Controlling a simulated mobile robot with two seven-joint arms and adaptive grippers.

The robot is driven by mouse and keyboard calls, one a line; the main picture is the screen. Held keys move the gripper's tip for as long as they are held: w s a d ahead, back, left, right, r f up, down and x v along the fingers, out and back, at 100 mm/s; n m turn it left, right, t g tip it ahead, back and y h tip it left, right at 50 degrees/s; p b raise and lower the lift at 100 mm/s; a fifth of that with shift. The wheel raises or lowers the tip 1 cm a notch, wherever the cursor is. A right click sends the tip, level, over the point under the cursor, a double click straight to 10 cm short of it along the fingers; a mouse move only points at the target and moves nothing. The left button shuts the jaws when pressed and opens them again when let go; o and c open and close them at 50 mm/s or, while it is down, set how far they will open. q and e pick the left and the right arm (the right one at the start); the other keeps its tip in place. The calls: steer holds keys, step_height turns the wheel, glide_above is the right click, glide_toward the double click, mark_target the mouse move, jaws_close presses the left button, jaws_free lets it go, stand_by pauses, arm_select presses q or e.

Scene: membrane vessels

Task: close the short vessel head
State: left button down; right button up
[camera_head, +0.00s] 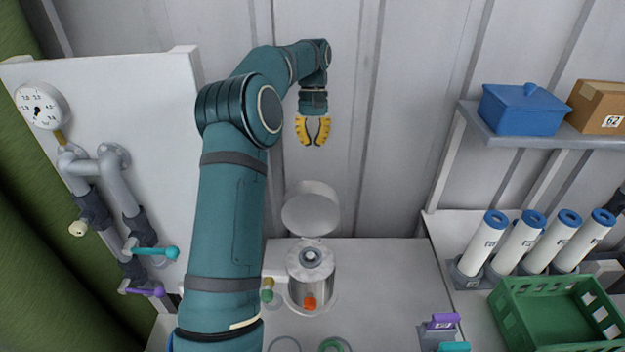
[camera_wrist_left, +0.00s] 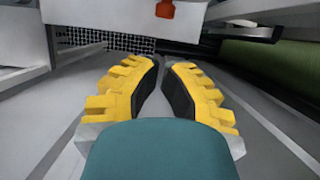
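The short vessel (camera_head: 323,290) is a clear upright cylinder on the grey bench in the head view. Its round pale head (camera_head: 310,212) stands raised behind it, tilted up and open. A grey round piece with a dark ring (camera_head: 311,258) shows at the vessel's top, and an orange-red part (camera_head: 310,303) low at its front. My left gripper (camera_head: 312,143) is in the air above and behind the raised head, apart from it, pointing down. Its yellow fingers are apart with nothing between them; the left wrist view shows the gap too (camera_wrist_left: 161,70). My right gripper is not in view.
A white panel (camera_head: 120,60) with a gauge, pipes and valve handles stands left. On the right are several white cylinders (camera_head: 484,240), a green crate (camera_head: 515,325) and a shelf (camera_head: 480,135) with a blue box (camera_head: 525,108) and a carton (camera_head: 600,105). My left arm crosses left of the vessel.

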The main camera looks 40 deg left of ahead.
mark_target(313, 183)
arm_select(q)
steer(key=shift+s+d+f+b, duration=0.25)
steer(key=shift+s+d+f, duration=0.55)
steer(key=shift+f, duration=0.55)
steer(key=shift+s+d+f+b, duration=0.3)
steer(key=shift+s+d+f, duration=0.35)
steer(key=shift+s+f, duration=0.5)
steer(key=shift+s+d+f+b, duration=0.25)
steer(key=shift+s+d+f, duration=0.45)
steer(key=shift+f, duration=0.8)
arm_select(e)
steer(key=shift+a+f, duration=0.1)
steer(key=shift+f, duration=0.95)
arm_select(q)
steer(key=shift+d, duration=0.1)
steer(key=shift+d, duration=0.1)
steer(key=shift+s+d+r+t+b, duration=0.1)
steer(key=shift+s+r+t+b, duration=0.1)
steer(key=shift+s+t+b, duration=0.1)
steer(key=shift+y, duration=0.3)
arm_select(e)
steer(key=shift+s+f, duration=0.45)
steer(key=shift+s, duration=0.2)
arm_select(q)
steer(key=shift+d, duration=0.1)
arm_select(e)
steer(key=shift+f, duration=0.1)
